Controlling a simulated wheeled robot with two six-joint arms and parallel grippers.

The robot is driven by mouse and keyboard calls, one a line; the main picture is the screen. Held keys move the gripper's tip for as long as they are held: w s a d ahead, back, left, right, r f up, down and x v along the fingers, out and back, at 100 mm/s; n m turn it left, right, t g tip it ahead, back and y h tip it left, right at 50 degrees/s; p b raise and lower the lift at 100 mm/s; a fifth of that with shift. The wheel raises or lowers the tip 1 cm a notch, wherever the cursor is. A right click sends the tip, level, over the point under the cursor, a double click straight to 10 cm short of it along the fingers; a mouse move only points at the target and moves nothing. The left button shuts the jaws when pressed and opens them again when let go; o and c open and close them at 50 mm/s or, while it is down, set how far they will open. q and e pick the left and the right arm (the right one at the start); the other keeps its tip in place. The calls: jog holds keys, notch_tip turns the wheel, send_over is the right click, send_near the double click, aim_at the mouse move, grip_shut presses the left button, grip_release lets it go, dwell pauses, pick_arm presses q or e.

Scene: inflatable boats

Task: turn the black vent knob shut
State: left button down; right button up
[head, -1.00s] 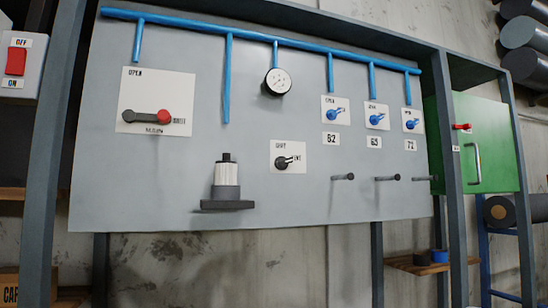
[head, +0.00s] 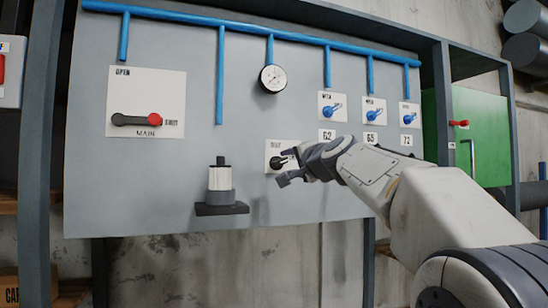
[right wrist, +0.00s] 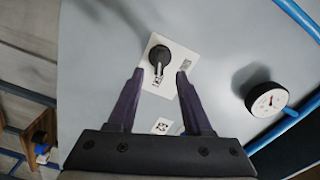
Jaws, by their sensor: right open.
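The black vent knob (head: 276,163) sits on a small white label plate on the grey panel, partly hidden behind my right gripper in the head view. In the right wrist view the knob (right wrist: 160,54) is round with a short lever pointing down the picture, toward my gripper's base. My right gripper (head: 285,167) is open in front of the plate. In the right wrist view its two fingers (right wrist: 160,73) stand apart, one on each side of the lever's line, with nothing clearly held. Whether a finger touches the plate cannot be told. My left gripper is not in view.
A red-tipped main lever (head: 134,120) is at upper left. A white cylinder on a dark shelf (head: 222,209) stands left of the knob. A gauge (head: 272,78) hangs above it. Blue valves (head: 372,115) lie to the upper right, near my right arm.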

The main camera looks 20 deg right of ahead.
aim_at(280, 163)
jog(key=w+p, duration=0.1)
jog(key=w, duration=0.3)
jog(key=shift+w+a+r+p, duration=0.1)
jog(key=shift+w+r+p, duration=0.1)
jog(key=shift+p, duration=0.15)
jog(key=shift+w+f, duration=0.2)
jog(key=shift+w, duration=0.4)
grip_shut()
